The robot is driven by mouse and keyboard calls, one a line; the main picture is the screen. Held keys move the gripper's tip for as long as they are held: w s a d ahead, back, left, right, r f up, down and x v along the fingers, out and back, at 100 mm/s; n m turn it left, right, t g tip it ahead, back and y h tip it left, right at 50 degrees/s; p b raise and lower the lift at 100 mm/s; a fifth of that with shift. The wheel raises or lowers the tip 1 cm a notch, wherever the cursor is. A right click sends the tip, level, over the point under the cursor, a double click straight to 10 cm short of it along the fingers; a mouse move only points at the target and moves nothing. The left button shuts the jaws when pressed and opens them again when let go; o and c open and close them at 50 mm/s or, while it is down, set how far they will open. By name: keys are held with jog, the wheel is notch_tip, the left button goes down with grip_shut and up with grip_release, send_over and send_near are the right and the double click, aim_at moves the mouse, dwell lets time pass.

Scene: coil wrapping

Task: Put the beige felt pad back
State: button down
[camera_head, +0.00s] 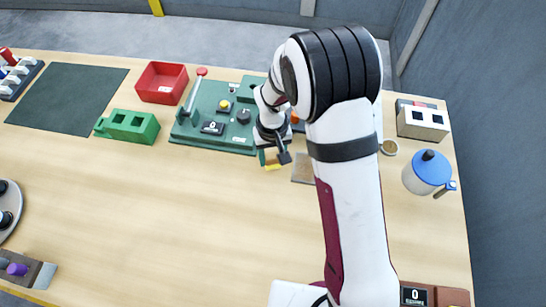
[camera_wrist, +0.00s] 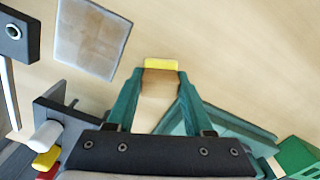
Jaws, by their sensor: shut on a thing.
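My gripper (camera_wrist: 160,84) has teal fingers, and they are shut on a small tan piece with a yellow end, which I take for the beige felt pad (camera_wrist: 160,76). In the head view my gripper (camera_head: 272,157) is over the table just in front of the green board, and the yellow end shows beneath it. Most of the held piece is hidden there. A flat grey-beige square plate (camera_wrist: 92,38) lies on the table, apart from the fingers. It also shows in the head view (camera_head: 303,168), right of my gripper, partly covered by my arm.
A green board (camera_head: 213,113) with knobs and a red-tipped lever stands behind. A red bin (camera_head: 162,82), a green block (camera_head: 131,126) and a dark mat (camera_head: 68,98) are further left. A blue-lidded jug (camera_head: 427,170) stands right. The table's front middle (camera_head: 180,220) is clear.

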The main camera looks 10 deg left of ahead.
aim_at(273, 156)
jog(key=shift+f, duration=0.6)
jog(key=shift+f, duration=0.15)
jog(key=shift+c, duration=1.4)
grip_release()
notch_tip(273, 156, up, 12)
jog(key=s+d+r+m, duration=0.2)
jog(key=s+d+r, duration=0.2)
jog(key=d+r, duration=0.1)
jog(key=s+d+r+m+y, duration=0.1)
jog(key=s+d+m, duration=0.3)
jog(key=s, duration=0.5)
jog(key=s+d+r+m, duration=0.3)
jog(key=s+d+m, duration=0.1)
jog(key=s, duration=0.5)
jog(key=shift+s+d+y, duration=0.25)
jog(key=shift+d+y, duration=0.15)
jog(key=shift+d, duration=0.15)
